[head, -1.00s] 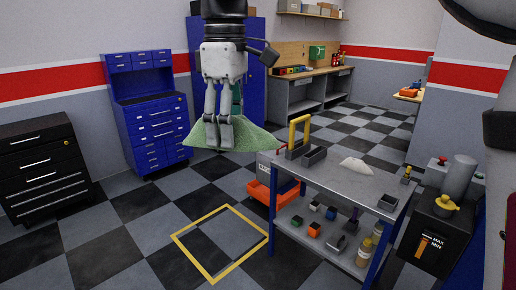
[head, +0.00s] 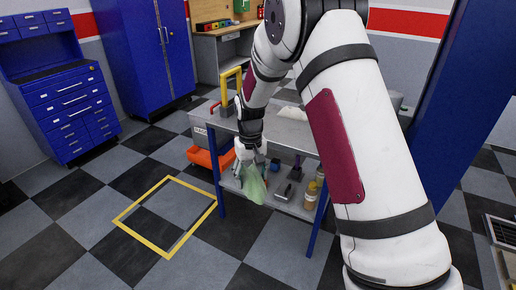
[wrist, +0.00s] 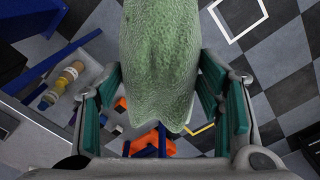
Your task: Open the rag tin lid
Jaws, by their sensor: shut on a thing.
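My gripper (head: 246,156) is shut on a green rag (head: 252,186), which hangs down from it in the head view, in front of the left part of the steel cart. In the wrist view the rag (wrist: 160,60) fills the upper middle between the teal-padded fingers, bulging toward the camera and hiding what lies behind it. I cannot make out the rag tin or its lid in either current view. My arm covers much of the right half of the head view.
The steel cart (head: 290,130) has small items on its lower shelf. An orange object (head: 205,158) lies by the cart's left side. A yellow floor square (head: 140,237) encloses clear floor. Blue drawers (head: 75,105) and a tall blue cabinet (head: 140,45) stand at left.

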